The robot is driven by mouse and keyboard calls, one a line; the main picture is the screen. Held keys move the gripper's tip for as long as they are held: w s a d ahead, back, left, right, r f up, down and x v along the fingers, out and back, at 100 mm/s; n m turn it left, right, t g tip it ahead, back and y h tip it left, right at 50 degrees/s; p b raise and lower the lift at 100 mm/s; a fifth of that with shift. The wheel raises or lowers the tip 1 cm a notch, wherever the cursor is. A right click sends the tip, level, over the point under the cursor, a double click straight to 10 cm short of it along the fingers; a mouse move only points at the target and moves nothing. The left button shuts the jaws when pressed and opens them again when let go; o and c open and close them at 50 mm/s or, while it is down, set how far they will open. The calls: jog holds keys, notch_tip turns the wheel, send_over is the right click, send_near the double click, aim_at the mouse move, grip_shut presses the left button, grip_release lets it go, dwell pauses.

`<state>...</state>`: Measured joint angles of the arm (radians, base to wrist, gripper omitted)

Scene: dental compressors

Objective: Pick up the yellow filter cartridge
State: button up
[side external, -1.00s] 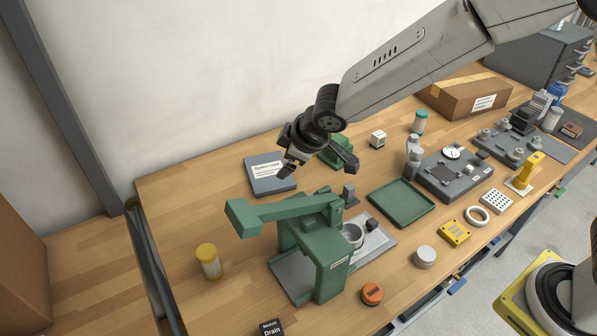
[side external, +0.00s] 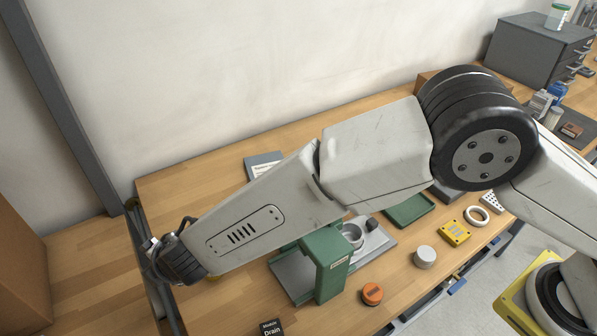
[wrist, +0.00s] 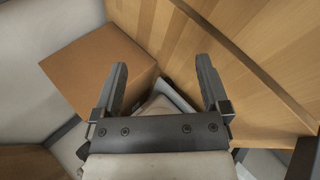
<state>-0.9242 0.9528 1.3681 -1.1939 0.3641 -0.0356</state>
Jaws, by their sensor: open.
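I do not see the cartridge in the wrist view. My gripper (wrist: 163,82) is open, with two dark fingers spread apart and no object held between them. In the side external view my wrist is at the bench's left end, and the fingers cannot be made out there.
A green press (side external: 333,262) stands right of my forearm. An orange-topped puck (side external: 372,294), white jar (side external: 425,257), yellow block (side external: 454,233) and green tray (side external: 428,204) lie farther right. A cardboard box (wrist: 97,68) and wooden surface (wrist: 225,35) show in the wrist view.

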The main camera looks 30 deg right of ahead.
jog(key=s+d+f+n+h, duration=0.1)
jog(key=s+d+f+n+t+h, duration=0.1)
jog(key=n, duration=0.1)
jog(key=s+d+f+n, duration=0.1)
jog(key=d+n, duration=0.1)
jog(key=shift+s+f+t+h, duration=0.1)
jog(key=shift+f+t+h, duration=0.1)
jog(key=shift+t+h, duration=0.2)
jog(key=d+n+t, duration=0.1)
jog(key=n, duration=0.1)
jog(key=s+d+n+t+h, duration=0.1)
jog(key=n, duration=0.1)
jog(key=shift+s+d+r+n, duration=0.1)
jog(key=shift+d+n, duration=0.2)
jog(key=shift+n, duration=0.1)
jog(key=shift+s+d+r+n+t+h, duration=0.15)
jog(key=shift+d+r+n+t, duration=0.15)
jog(key=shift+n+t, duration=0.25)
jog(key=shift+w+d+r+n+t+h, duration=0.15)
jog(key=shift+d+r+n+t, duration=0.1)
jog(key=shift+n+t, duration=0.3)
jog(key=shift+f+x, duration=0.15)
jog(key=shift+x, duration=1.8)
jog(key=shift+f+x, duration=0.15)
jog(key=shift+x, duration=1.75)
jog(key=shift+s, duration=0.1)
grip_shut()
jog(key=shift+a+r, duration=0.1)
jog(key=shift+r, duration=4.95)
